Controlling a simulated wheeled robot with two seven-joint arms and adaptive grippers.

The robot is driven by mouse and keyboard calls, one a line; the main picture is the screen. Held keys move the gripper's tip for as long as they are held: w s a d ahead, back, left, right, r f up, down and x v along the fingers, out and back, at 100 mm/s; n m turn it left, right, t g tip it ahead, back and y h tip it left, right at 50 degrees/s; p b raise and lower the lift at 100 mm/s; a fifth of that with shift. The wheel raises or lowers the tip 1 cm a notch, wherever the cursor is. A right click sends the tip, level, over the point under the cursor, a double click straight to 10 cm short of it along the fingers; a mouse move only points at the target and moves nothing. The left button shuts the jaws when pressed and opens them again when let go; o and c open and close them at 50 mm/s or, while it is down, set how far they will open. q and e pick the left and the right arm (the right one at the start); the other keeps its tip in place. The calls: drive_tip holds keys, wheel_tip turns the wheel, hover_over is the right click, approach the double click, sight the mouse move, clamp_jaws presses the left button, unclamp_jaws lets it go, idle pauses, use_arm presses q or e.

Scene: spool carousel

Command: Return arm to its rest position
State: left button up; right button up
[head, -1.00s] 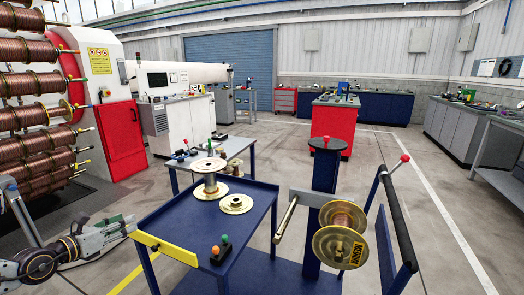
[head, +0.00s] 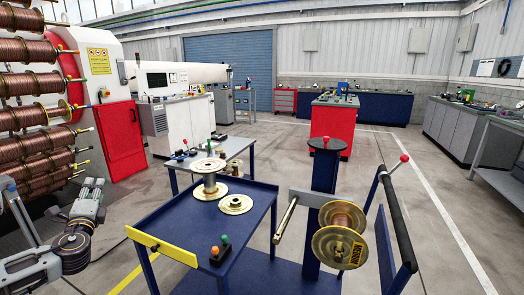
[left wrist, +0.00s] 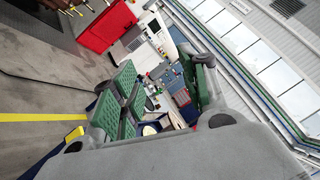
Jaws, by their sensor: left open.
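My left arm is at the lower left of the head view, beside the blue cart and apart from it. Its gripper (head: 88,190) points away from me in front of the copper spool rack. In the left wrist view its green-padded fingers (left wrist: 163,92) are spread apart, with nothing held between them. My right gripper is not in view.
A blue cart (head: 168,217) carries an empty spool (head: 209,184), a loose flange (head: 236,204) and a button box (head: 221,250). A spool on a stand (head: 340,235) is to its right. Copper spools (head: 35,115) rise at the left. Floor at the right is open.

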use_arm(q)
drive_tip(key=s+d+f+n+g+h, duration=0.1)
drive_tip(key=s+d+f+n+g, duration=0.2)
drive_tip(key=d+f, duration=0.55)
drive_tip(key=s+d+f+n+g+h, duration=0.2)
drive_tip(key=s+d+f+n+g, duration=0.15)
drive_tip(key=f, duration=0.95)
drive_tip(key=s+d+f+n+g+h, duration=0.15)
drive_tip(key=d+f+n+g, duration=0.3)
drive_tip(key=f, duration=0.55)
drive_tip(key=s+d+f+n+g+h, duration=0.1)
drive_tip(key=s+d+f, duration=0.5)
drive_tip(key=s, duration=0.2)
drive_tip(key=s+d+f+n+g+h+p, duration=0.1)
drive_tip(key=s+d+f+g+h, duration=0.1)
drive_tip(key=s+d+f, duration=0.3)
drive_tip(key=s+d+f+n+g+h, duration=0.1)
drive_tip(key=s+d+f+g+h, duration=0.1)
drive_tip(key=s+d+f, duration=0.4)
drive_tip(key=s+f, duration=0.3)
drive_tip(key=s, duration=0.3)
drive_tip(key=shift+s+d+f+n, duration=0.25)
drive_tip(key=shift+s+d+n, duration=0.05)
drive_tip(key=shift+d, duration=0.05)
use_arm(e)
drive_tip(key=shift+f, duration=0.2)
